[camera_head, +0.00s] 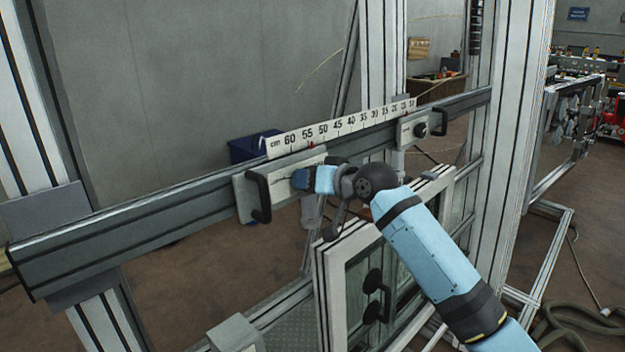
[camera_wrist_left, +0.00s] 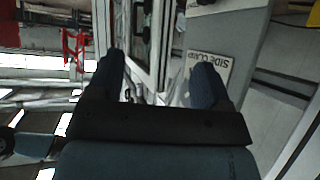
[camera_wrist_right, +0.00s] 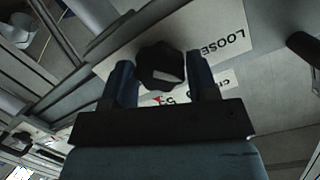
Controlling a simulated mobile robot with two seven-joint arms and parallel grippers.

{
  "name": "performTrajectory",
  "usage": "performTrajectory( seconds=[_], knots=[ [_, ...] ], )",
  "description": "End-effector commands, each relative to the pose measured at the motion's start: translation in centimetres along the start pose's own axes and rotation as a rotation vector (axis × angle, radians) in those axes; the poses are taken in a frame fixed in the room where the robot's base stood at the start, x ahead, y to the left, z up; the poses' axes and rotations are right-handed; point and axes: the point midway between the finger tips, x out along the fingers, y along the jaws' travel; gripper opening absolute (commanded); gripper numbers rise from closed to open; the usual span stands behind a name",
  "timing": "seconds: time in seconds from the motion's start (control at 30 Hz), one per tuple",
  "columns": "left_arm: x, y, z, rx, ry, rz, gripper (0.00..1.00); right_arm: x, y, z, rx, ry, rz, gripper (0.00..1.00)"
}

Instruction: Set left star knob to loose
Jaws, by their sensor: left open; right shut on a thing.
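The left carriage plate (camera_head: 246,198) is pale, has a black handle (camera_head: 261,198), and sits on the horizontal rail. My right gripper (camera_head: 300,179) is at this plate, to the right of the handle. In the right wrist view the black left star knob (camera_wrist_right: 160,65) sits between its two blue fingers, which are shut on it. The word LOOSE (camera_wrist_right: 222,38) shows on the plate beside the knob. In the head view the gripper hides the knob. My left gripper (camera_wrist_left: 158,82) is open and empty in its wrist view, and out of the head view.
A scale (camera_head: 335,127) in cm runs along the rail (camera_head: 150,222). A framed window panel (camera_head: 335,275) with black handles stands below my right arm. Aluminium posts (camera_head: 380,60) rise around the rail.

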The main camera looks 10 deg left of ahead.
Motion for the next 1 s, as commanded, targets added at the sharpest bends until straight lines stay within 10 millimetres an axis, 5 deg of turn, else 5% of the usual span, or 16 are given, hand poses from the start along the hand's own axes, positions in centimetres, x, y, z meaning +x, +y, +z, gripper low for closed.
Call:
performTrajectory(
  seconds=[0.5, 1.0],
  knots=[
    [-0.15, 0.01, -0.2, 0.0, 0.0, 0.0, 0.73, -0.07, -0.13, -0.17, -0.415, 0.034, 0.079, 0.3],
    [-0.18, 0.02, -0.26, 0.0, 0.0, 0.0, 0.73, -0.07, -0.13, -0.15, -0.552, 0.045, 0.105, 0.3]
  ],
)
